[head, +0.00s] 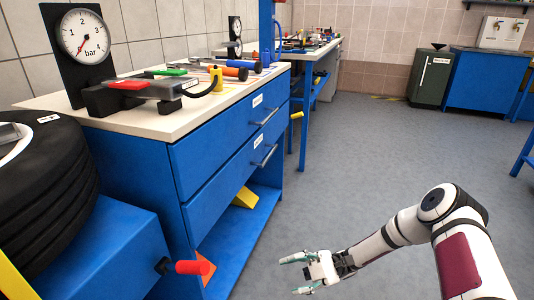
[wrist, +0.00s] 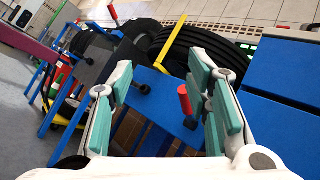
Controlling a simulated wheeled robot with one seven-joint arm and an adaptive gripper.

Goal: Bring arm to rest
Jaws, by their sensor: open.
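My gripper (head: 301,273) is at the end of my white arm, low over the grey floor in the head view. Its fingers are open and nothing is between them. In the wrist view the two teal-padded fingers of my gripper (wrist: 165,105) stand wide apart. A red handle (wrist: 184,100) shows behind the right finger there. In the head view the red handle (head: 192,268) sticks out of a blue stand (head: 105,245) at the lower left, apart from my gripper.
A blue workbench (head: 225,150) with drawers stands at the left, bearing a pressure gauge (head: 83,37) and several tools. A black tyre (head: 45,195) lies at the far left. Free grey floor (head: 350,150) spreads through the middle. A dark green cabinet (head: 430,77) stands at the back.

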